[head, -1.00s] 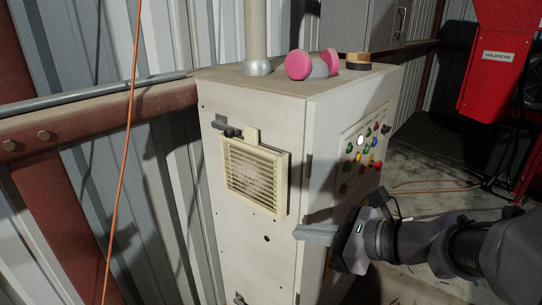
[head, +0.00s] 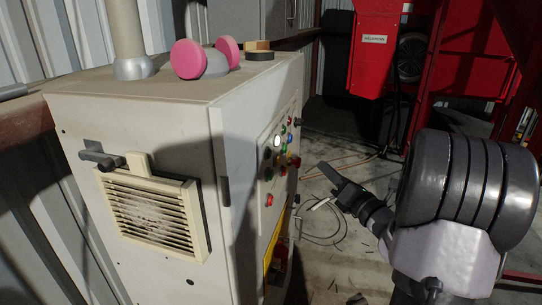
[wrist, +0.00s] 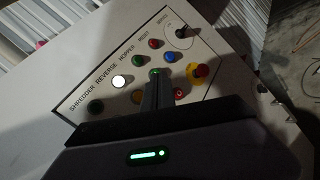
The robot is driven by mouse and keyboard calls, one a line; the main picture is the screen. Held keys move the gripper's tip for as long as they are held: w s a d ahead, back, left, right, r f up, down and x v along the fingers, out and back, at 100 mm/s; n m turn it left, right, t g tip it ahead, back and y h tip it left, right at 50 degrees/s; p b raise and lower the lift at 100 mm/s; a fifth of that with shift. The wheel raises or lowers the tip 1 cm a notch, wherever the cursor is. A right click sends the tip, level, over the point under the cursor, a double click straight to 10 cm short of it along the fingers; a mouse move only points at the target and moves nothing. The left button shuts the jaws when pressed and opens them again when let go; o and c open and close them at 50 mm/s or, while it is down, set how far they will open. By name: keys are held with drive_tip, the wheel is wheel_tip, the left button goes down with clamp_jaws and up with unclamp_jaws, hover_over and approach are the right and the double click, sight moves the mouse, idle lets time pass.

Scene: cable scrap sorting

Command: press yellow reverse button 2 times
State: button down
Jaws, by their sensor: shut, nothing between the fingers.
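The control panel is on the side of a beige cabinet (head: 150,130). In the wrist view, the panel (wrist: 72,122) has labels including SHREDDER, REVERSE, HOPPER and RESET. A small amber-yellow button (wrist: 137,96) sits in line with the REVERSE label, beside a lit white button (wrist: 122,81). My gripper (wrist: 156,78) is shut and empty, its fingers pointing at the panel just right of the yellow button and covering part of the panel. In the head view, my gripper (head: 326,170) is right of the panel, with a visible gap from it.
A red emergency stop on a yellow base (wrist: 200,73) is right of my fingers. Green, blue and red buttons surround them. Pink-ended ear defenders (head: 189,58) lie on the cabinet. A red machine (head: 376,50) stands behind; a cable lies on the floor.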

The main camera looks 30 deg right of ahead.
drive_tip(key=w+a, duration=0.6)
drive_tip(key=shift+p, duration=0.4)
drive_tip(key=shift+w, duration=0.2)
idle(2.0)
drive_tip(key=shift+w+a, duration=0.2)
drive_tip(key=shift+w, duration=0.05)
drive_tip(key=shift+w+a+p, duration=0.3)
drive_tip(key=shift+p, duration=0.05)
idle(0.8)
drive_tip(key=shift+d, duration=0.1)
drive_tip(key=shift+s+d, duration=0.45)
drive_tip(key=shift+s, duration=0.15)
drive_tip(key=shift+s, duration=0.1)
drive_tip(key=shift+s+d, duration=1.65)
drive_tip(key=shift+s, duration=0.2)
